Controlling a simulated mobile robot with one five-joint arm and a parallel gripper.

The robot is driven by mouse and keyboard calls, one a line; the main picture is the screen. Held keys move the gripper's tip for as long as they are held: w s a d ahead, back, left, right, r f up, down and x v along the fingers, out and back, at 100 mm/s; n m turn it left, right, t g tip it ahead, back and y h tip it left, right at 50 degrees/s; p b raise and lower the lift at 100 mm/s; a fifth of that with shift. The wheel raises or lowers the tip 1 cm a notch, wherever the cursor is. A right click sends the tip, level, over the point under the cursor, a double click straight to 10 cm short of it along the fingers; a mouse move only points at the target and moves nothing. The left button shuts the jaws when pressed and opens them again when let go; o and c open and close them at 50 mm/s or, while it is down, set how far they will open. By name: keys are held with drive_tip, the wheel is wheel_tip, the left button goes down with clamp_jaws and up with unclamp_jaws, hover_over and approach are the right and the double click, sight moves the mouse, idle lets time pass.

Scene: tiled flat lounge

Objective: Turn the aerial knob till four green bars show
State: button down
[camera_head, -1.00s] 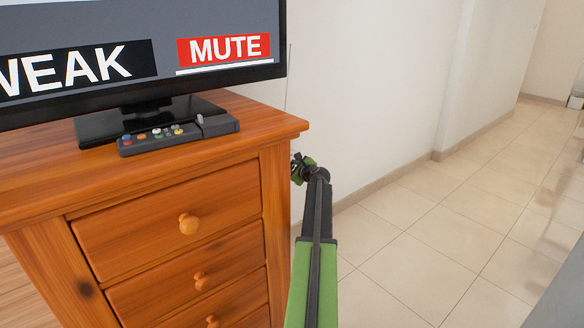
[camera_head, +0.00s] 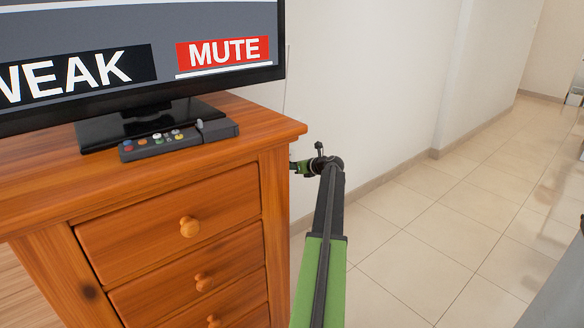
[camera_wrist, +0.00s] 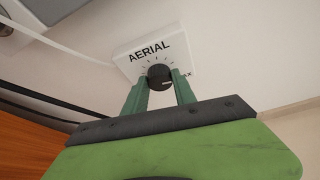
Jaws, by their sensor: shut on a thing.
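The aerial knob (camera_wrist: 159,77) is black and round with a pale pointer mark, on a white wall plate (camera_wrist: 152,48) lettered "AERIAL" in the wrist view. My gripper (camera_wrist: 160,84) has its green fingers on either side of the knob, shut on it. The knob's pointer mark lies toward the right, near lettering ending "AX" that a finger partly covers. In the head view my gripper (camera_head: 297,167) reaches behind the dresser's right side, and the knob is hidden. The TV screen (camera_head: 130,45) shows "WEAK", cut off at left, and a red "MUTE" label; no green bars show in view.
A wooden dresser (camera_head: 160,220) with round-knobbed drawers carries the TV and a dark remote-like box with coloured buttons (camera_head: 178,138). Its right edge stands close to my arm. Tiled floor (camera_head: 440,220) to the right is clear along the white wall.

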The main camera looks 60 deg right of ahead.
drive_tip(key=shift+s+d+m, duration=0.1)
drive_tip(key=shift+d+m, duration=0.05)
drive_tip(key=shift+m, duration=0.25)
idle(0.3)
drive_tip(key=c, duration=1)
unclamp_jaws()
drive_tip(key=p+v, duration=0.6)
drive_tip(key=v, duration=1.1)
drive_tip(key=shift+s, duration=0.25)
